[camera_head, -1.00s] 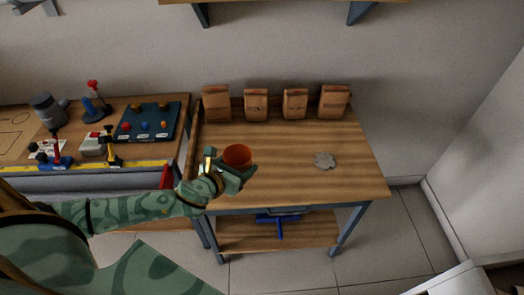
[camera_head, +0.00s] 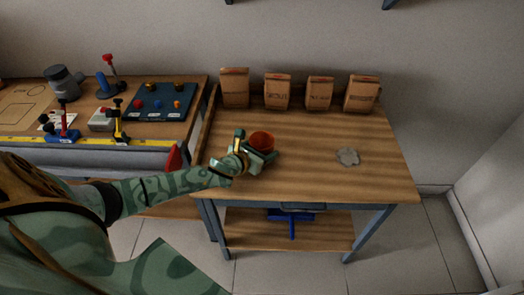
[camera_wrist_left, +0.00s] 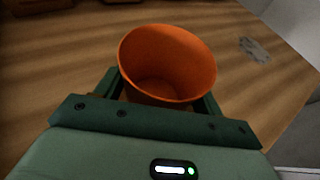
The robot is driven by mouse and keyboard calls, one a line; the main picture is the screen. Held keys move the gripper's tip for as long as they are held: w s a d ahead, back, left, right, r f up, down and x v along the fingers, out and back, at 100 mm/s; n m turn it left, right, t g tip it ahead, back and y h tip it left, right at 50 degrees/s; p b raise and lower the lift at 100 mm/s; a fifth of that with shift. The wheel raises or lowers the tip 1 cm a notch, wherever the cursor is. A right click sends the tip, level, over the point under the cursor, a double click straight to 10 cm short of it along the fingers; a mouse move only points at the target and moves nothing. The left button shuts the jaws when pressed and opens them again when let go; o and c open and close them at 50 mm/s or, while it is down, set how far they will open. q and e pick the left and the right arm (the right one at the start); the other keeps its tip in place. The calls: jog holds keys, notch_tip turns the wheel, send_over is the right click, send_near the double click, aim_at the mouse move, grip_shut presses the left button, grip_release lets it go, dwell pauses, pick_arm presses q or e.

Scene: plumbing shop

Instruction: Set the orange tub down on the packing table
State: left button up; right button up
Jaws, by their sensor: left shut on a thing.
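The orange tub (camera_head: 262,141) is a small open round cup, held over the left part of the wooden packing table (camera_head: 310,175). My left gripper (camera_head: 258,152) is shut on it, one finger on each side. In the left wrist view the tub (camera_wrist_left: 166,62) is upright or nearly so, and its inside looks empty. The table top (camera_wrist_left: 60,85) shows around it. Whether the tub's base touches the table is hidden. My right gripper is in neither view.
Several brown paper bags (camera_head: 277,92) stand along the table's back edge. A grey patch (camera_head: 347,157) lies right of the tub. A workbench on the left holds a dark tray (camera_head: 160,102) and tools. The table's middle and front right are clear.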

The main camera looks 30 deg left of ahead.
pick_arm(q)
jog(key=shift+s, duration=0.1)
jog(key=o, duration=0.6)
jog(key=shift+f, duration=0.1)
jog(key=o, duration=0.4)
jog(key=shift+o, duration=0.2)
jog(key=shift+r, duration=0.3)
jog(key=p+v, duration=0.3)
jog(key=v, duration=0.9)
jog(key=shift+f, duration=0.1)
